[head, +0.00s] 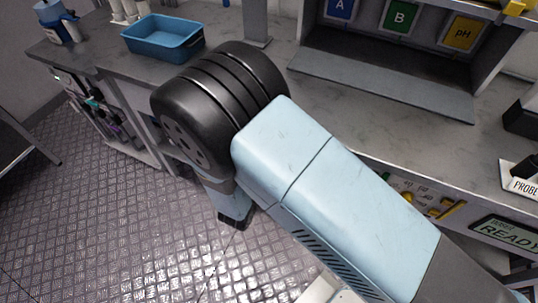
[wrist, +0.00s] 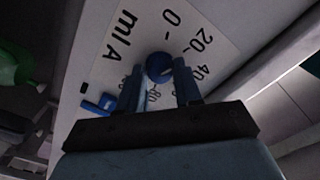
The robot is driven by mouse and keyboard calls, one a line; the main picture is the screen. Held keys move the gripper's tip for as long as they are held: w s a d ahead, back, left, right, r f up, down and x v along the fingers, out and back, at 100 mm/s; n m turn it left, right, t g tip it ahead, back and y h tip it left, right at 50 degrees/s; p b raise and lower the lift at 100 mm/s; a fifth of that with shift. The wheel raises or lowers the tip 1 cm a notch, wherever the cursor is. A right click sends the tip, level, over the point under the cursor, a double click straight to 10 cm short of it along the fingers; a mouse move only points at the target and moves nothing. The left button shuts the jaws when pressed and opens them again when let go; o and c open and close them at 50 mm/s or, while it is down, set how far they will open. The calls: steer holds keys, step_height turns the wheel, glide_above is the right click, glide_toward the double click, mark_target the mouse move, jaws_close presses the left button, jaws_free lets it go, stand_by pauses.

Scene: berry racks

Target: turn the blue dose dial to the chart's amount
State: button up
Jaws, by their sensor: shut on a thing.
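In the wrist view, the blue dose dial (wrist: 158,66) sits on a white scale plate (wrist: 185,18) marked "ml A", with 0, 20, 40 and 80 readable. My gripper (wrist: 159,72) has one finger on each side of the dial and is shut on it. The fingers cover part of the lower scale, and I cannot tell exactly which mark the dial points to. In the head view my arm hides the gripper and the blue dial. No chart with an amount is readable.
A blue part (wrist: 97,104) sits left of the fingers, and a green object (wrist: 14,66) is at the left edge.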

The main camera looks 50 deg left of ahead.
steer(key=shift+d, duration=0.1)
steer(key=o, duration=1)
steer(key=v, duration=1.3)
steer(key=shift+s+d+f, duration=0.15)
steer(key=shift+s, duration=0.25)
